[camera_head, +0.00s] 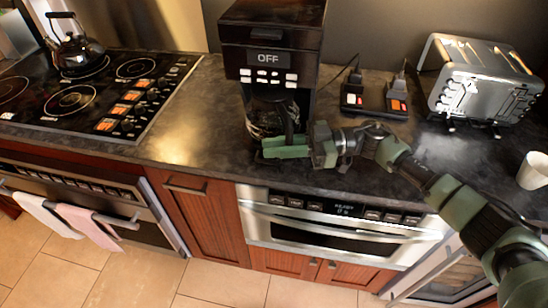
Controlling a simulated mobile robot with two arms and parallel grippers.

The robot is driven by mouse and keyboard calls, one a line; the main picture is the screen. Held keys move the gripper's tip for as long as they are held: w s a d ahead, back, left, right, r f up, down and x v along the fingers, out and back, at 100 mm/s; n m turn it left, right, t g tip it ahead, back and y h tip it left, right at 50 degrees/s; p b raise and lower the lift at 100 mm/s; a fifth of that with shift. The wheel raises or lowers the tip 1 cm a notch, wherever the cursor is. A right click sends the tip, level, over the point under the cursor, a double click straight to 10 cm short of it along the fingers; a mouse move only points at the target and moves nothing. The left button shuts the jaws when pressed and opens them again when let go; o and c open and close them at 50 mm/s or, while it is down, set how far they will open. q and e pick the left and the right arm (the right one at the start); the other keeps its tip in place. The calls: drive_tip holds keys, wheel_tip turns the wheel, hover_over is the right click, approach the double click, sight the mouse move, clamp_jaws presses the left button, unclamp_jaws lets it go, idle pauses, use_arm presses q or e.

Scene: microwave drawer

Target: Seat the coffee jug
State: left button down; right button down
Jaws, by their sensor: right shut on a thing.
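The coffee maker (272,40) stands at the back of the dark counter, with "OFF" on its display. The glass coffee jug (264,116) is at the lower opening of the machine, below the row of buttons. Its dark handle (290,124) points toward me. My right gripper (284,146), with green fingers, is shut on the jug at its handle. The fingers partly hide the jug's lower front, so I cannot tell whether its base rests fully on the plate. My left gripper is not in view.
A stove (90,92) with a kettle (76,52) is at left. Power adapters (376,97) and a toaster (482,82) stand right of the machine. A white cup (534,171) is at the far right. The counter left of the machine (190,120) is clear.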

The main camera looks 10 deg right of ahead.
sight(279, 134)
drive_tip(key=shift+w+d+b, duration=0.3)
drive_tip(key=shift+w+b, duration=0.4)
drive_tip(key=shift+w, duration=0.25)
drive_tip(key=shift+w+d+b, duration=0.3)
drive_tip(key=shift+w+b, duration=0.35)
drive_tip(key=shift+w, duration=0.3)
drive_tip(key=shift+r, duration=0.1)
drive_tip(key=shift+p, duration=0.5)
drive_tip(key=shift+f, duration=0.5)
drive_tip(key=shift+r, duration=0.1)
drive_tip(key=shift+f, duration=0.25)
idle(0.5)
idle(0.3)
